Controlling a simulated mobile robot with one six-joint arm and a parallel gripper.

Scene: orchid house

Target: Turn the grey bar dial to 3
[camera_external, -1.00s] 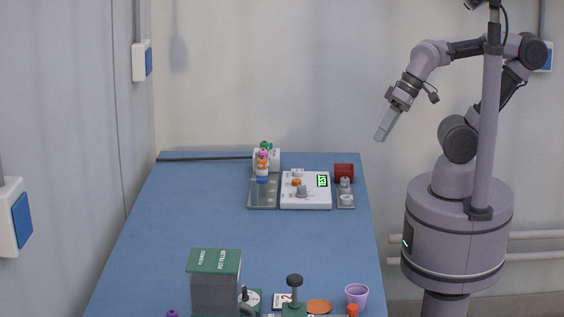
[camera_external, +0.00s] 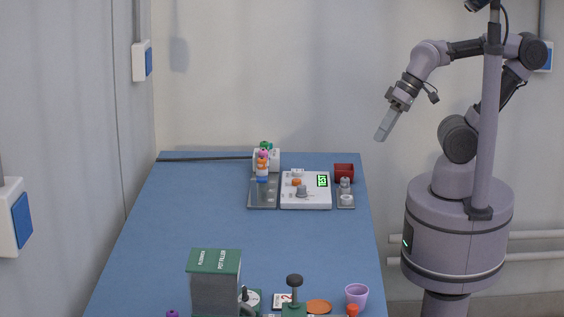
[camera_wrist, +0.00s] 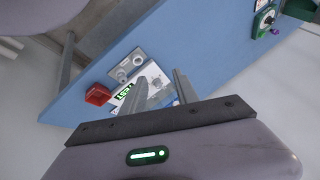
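The white control panel (camera_external: 318,203) lies on the far part of the blue table. A grey dial (camera_external: 301,191) stands at its front, with an orange knob (camera_external: 296,182) behind it. The dial's setting is too small to read. My gripper (camera_external: 382,138) hangs in the air, above and to the right of the panel, touching nothing. In the wrist view the gripper (camera_wrist: 165,93) shows two fingers apart with nothing between them. They cover part of the panel (camera_wrist: 155,75), and I cannot make out the grey dial there.
A grey tray (camera_external: 258,204) with stacked coloured pieces stands left of the panel. A small grey plate (camera_external: 346,206) and a red container (camera_external: 344,172) are at its right. A green-and-grey box (camera_external: 215,285) and purple cup (camera_external: 357,296) stand near the front. The table's middle is clear.

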